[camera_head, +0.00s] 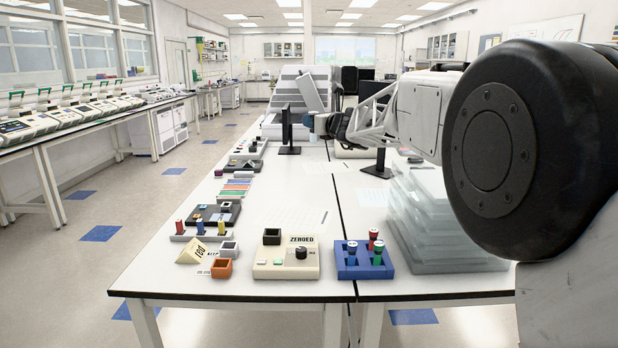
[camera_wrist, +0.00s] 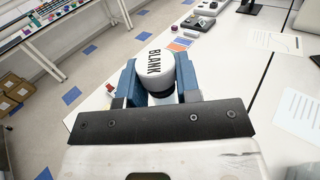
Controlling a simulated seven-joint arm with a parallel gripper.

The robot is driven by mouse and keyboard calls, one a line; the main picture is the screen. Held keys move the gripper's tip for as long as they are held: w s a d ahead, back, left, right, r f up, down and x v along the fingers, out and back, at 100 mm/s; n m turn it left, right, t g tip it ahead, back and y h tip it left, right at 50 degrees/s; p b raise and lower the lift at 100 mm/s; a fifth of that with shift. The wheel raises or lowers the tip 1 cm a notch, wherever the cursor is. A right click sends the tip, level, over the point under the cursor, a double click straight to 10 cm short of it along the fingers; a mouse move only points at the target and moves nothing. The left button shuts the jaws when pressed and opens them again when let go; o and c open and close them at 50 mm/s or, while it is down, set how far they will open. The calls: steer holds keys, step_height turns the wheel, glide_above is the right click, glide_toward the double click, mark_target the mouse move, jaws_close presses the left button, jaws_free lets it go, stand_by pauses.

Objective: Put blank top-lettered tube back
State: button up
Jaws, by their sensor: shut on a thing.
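In the wrist view my gripper (camera_wrist: 157,72) is shut on a tube with a white top (camera_wrist: 154,62) lettered BLANK. The blue fingers press on both sides of it, and the lower part of the tube is hidden. In the head view my gripper (camera_head: 320,123) is far back, raised above the bench. The tube cannot be made out clearly there. A blue rack (camera_head: 349,272) stands near the bench's front edge, well in front of my gripper.
An orange block (camera_head: 221,268) and a tube strip (camera_head: 205,237) are further left. Clear stacked boxes (camera_head: 440,235) stand right. The middle bench is mostly clear.

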steer(key=s+d+m+t+h, duration=0.1)
steer(key=s+d+m+h, duration=0.1)
steer(key=d, duration=0.3)
steer(key=s+d+r+m+t+h, duration=0.1)
steer(key=s+d+m+h, duration=0.2)
steer(key=d+h, duration=0.2)
steer(key=s+d+r+m+t+h, duration=0.1)
steer(key=s+d+m+t+h, duration=0.1)
steer(key=d, duration=0.4)
steer(key=shift+s+d+r+m+h, duration=0.2)
steer(key=shift+s+d+m+h, duration=0.2)
steer(key=shift+s+h, duration=0.6)
steer(key=shift+w, duration=0.3)
